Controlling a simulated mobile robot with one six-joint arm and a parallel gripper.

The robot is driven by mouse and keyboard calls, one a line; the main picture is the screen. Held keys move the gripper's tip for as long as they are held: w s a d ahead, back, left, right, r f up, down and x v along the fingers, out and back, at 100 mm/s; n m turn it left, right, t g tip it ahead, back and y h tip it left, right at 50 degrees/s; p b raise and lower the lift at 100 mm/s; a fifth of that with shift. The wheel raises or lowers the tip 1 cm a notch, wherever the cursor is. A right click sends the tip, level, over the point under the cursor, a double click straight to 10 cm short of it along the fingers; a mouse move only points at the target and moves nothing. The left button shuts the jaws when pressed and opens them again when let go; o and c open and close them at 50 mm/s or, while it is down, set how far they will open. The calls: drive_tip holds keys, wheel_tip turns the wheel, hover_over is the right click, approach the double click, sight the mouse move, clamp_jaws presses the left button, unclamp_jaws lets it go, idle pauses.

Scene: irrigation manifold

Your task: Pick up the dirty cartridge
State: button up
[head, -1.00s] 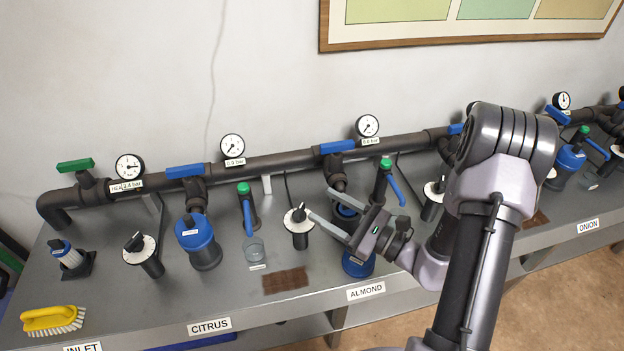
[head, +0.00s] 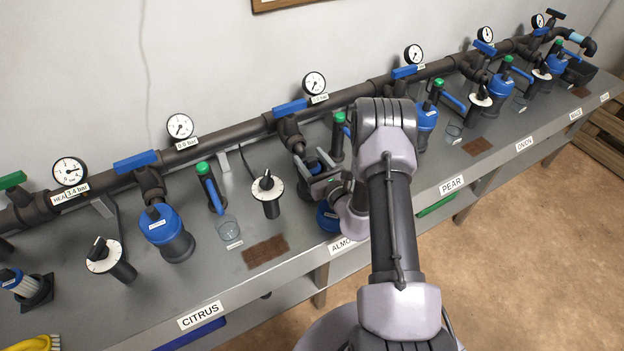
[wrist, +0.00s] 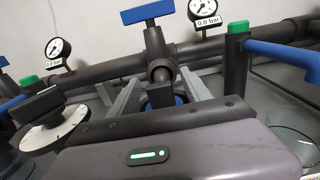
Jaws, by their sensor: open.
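My gripper (head: 312,177) is open at the almond station, below a blue-handled valve (head: 290,108). In the wrist view its two grey fingers (wrist: 161,90) reach forward with a gap between them. Another blue part (head: 327,217) stands on the bench in front, partly behind my arm.
A pale cartridge with a blue top (head: 24,284) stands in a black holder at far left. A dial (head: 268,187), a clear cup (head: 229,228) and a brown mat (head: 265,251) are left of my gripper. The dark manifold pipe (head: 235,136) runs behind.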

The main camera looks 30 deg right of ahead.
drive_tip(key=shift+w, duration=1.15)
clamp_jaws()
